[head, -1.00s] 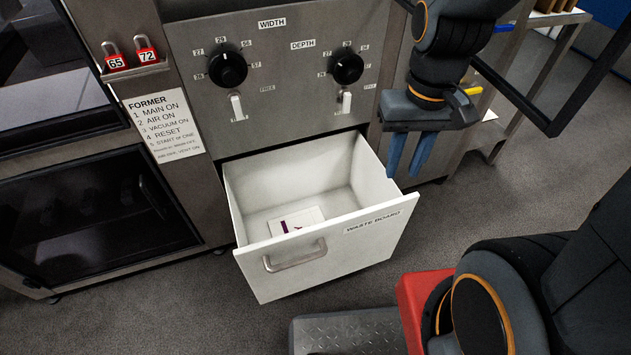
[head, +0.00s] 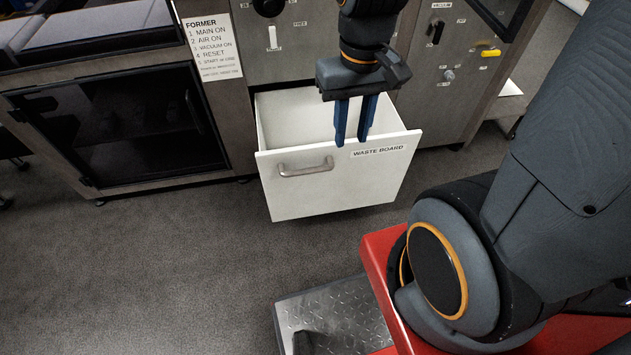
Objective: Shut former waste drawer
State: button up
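The white waste drawer (head: 292,192), labelled WASTE BOARD, stands pulled out from the former (head: 215,110). Its front carries a grey bar handle (head: 306,167). My gripper (head: 353,141) points down with two blue fingers, apart from each other and with nothing between them. The fingers overlap the drawer's opening and the top edge of its front, right of the handle. I cannot tell whether they touch the drawer. The drawer's floor is hidden from this angle.
A dark-windowed cabinet (head: 120,125) is left of the drawer. A panel with a black switch (head: 436,33) and a yellow lever (head: 490,53) is at the right. A metal tread plate (head: 335,320) lies at the bottom. Grey floor (head: 150,260) is open in front.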

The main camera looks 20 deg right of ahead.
aim_at(302, 171)
jog(key=z, duration=0.15)
jog(key=k, duration=1)
jog(key=z, duration=0.55)
